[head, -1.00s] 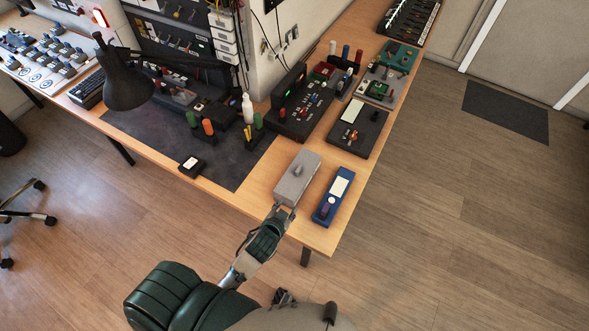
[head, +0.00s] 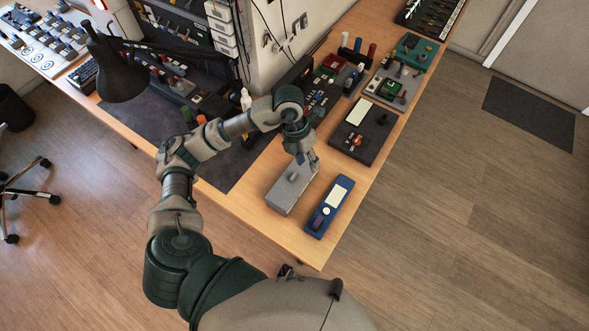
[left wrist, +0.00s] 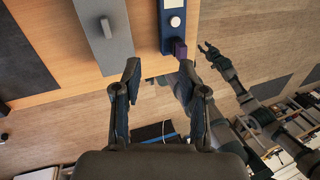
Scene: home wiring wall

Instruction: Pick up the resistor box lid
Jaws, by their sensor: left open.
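The grey resistor box (head: 280,198) lies near the table's front right corner, its lid on top with a small raised handle (head: 292,177). The box also shows at the upper left of the left wrist view (left wrist: 120,45), with the lid's handle (left wrist: 106,28). My left gripper (head: 309,162) is over the far end of the box in the head view, partly covering it. In the left wrist view its two fingers (left wrist: 158,75) are spread and empty, with the handle outside them, up and left. What looks like my right gripper (left wrist: 210,52) is small and dark; its jaw state is unclear.
A blue meter-like device (head: 329,206) lies close to the right of the box. A black device with a pale panel (head: 372,118) is behind it. A dark mat (head: 225,171) is to the left, partly behind my left arm. Bare table lies in front of the box.

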